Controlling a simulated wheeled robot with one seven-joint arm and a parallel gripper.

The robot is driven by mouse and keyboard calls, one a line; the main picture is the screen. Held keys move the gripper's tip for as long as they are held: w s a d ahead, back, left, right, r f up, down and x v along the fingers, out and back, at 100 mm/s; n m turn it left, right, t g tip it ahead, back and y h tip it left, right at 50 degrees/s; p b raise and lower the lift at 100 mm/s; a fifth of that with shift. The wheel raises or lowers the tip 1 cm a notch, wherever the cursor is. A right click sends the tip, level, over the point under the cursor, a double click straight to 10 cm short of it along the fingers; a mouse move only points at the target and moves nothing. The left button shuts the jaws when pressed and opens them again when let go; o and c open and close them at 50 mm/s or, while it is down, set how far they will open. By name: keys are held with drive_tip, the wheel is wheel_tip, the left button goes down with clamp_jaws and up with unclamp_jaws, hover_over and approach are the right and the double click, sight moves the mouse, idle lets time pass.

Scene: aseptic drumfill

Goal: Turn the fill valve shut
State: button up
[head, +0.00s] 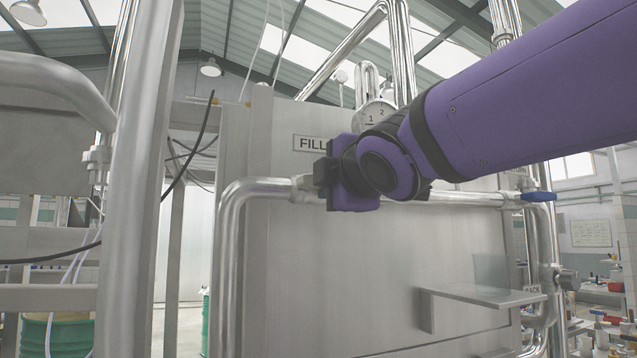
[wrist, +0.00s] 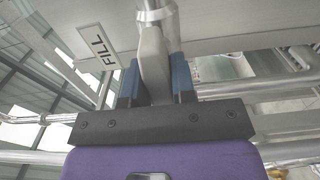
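The fill valve's grey lever handle (wrist: 154,55) stands between my gripper's two blue-padded fingers (wrist: 156,82) in the wrist view. Both pads appear to touch its sides, so my gripper looks shut on it. The handle points from the steel pipe back toward my palm. In the head view my gripper (head: 325,178) is at the horizontal pipe below the FILL sign (head: 311,143), and it hides the valve and handle there. The sign also shows in the wrist view (wrist: 98,47), left of the handle.
A steel panel (head: 270,270) stands close behind the pipe. A round gauge (head: 372,114) is above my gripper. A blue-handled valve (head: 538,197) is at the pipe's right end. A small shelf (head: 485,295) juts out below right. A thick vertical pipe (head: 140,200) stands at left.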

clamp_jaws()
drive_tip(key=shift+m, duration=0.4)
drive_tip(key=m, duration=0.3)
drive_tip(key=shift+f+m, duration=0.15)
drive_tip(key=shift+m, duration=0.15)
drive_tip(key=m, duration=0.3)
drive_tip(key=shift+m, duration=0.3)
drive_tip(key=m, duration=0.5)
drive_tip(key=shift+a+f+m, duration=0.15)
drive_tip(key=shift+m, duration=0.15)
drive_tip(key=shift+a+m, duration=0.1)
drive_tip(key=shift+m, duration=2)
